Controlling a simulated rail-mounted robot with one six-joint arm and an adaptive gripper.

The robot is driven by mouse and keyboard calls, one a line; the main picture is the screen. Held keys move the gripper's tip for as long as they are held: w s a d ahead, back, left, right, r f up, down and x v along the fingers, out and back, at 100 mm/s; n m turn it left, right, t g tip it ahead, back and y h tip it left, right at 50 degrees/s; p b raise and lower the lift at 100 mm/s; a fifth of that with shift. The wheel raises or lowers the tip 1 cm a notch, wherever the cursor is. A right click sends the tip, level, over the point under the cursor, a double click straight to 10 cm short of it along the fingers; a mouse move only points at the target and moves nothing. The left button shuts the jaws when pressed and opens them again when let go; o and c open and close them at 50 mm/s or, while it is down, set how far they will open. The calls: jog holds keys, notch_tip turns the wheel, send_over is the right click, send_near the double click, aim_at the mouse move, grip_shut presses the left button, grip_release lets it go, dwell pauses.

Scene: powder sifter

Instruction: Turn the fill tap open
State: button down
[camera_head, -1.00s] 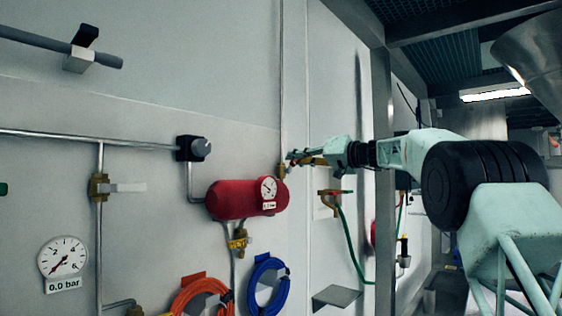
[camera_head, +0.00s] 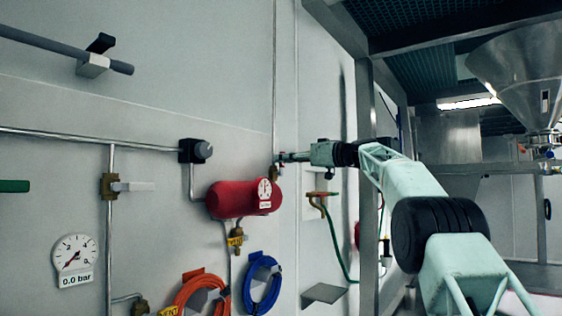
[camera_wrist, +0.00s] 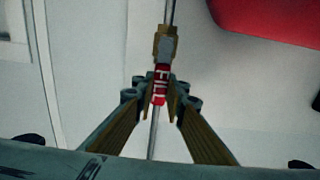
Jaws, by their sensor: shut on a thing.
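The fill tap has a brass body (camera_wrist: 165,45) on a thin vertical pipe and a red handle marked FILL (camera_wrist: 160,85). In the wrist view the handle lies roughly in line with the pipe, tilted slightly. My gripper (camera_wrist: 158,98) is shut on the handle, with a finger on each side. In the head view my gripper (camera_head: 282,158) reaches left to the wall pipe. The tap body (camera_head: 276,170) is small there, and the handle is mostly hidden by the fingers.
A red tank (camera_head: 230,199) with a small gauge (camera_head: 264,190) is left of and below my gripper. Below hang a blue hose (camera_head: 262,284) and an orange hose (camera_head: 200,293). A green hose (camera_head: 336,240) and a small shelf (camera_head: 323,294) are lower right.

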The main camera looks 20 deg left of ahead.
dwell(0.4)
jog(key=c, duration=2.6)
grip_release()
jog(key=shift+s+d, duration=0.1)
jog(key=v, duration=1.1)
jog(key=shift+s+d, duration=0.15)
jog(key=shift+d, duration=0.25)
